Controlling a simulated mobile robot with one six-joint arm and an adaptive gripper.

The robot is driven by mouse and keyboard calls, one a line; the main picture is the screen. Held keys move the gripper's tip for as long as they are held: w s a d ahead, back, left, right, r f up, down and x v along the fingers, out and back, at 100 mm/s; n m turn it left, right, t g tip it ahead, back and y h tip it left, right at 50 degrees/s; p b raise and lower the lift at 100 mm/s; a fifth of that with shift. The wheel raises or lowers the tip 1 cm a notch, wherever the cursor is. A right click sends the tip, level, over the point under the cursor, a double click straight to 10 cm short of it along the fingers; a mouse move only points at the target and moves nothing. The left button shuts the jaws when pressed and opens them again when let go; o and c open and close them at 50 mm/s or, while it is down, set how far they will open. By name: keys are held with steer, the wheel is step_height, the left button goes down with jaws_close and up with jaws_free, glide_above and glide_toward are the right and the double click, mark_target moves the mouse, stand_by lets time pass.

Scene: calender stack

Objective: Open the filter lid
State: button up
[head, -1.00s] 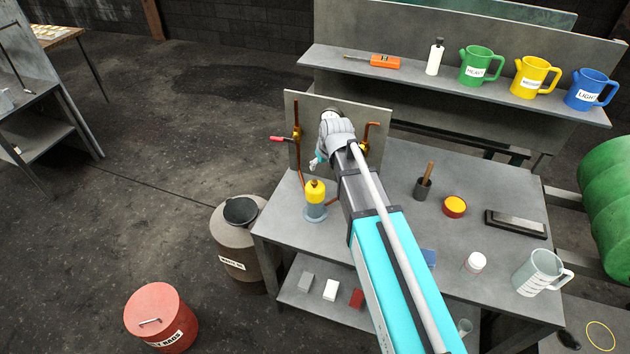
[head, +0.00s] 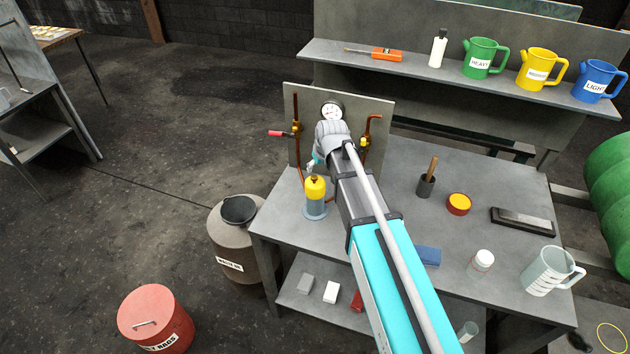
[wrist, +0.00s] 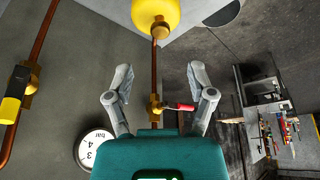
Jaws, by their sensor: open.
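The filter stands on the bench before the upright panel, with a yellow domed top (head: 315,188) and a clear bluish lower part (head: 315,209). The yellow part also shows at the top edge of the wrist view (wrist: 156,14), cut off by the frame. My gripper (wrist: 160,85) is open and empty, its two grey fingers spread. The yellow part lies beyond the fingertips, apart from them. In the head view my wrist hides most of the gripper; a pale finger part (head: 311,164) shows just above the yellow top.
A copper pipe and a red-handled valve (wrist: 180,107) lie behind the gripper's gap. The panel (head: 369,110) carries a pressure gauge (head: 332,111) and another valve.

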mark_target(315, 177)
steer(key=shift+b+x, duration=3.3)
steer(key=shift+x, duration=0.55)
jaws_close()
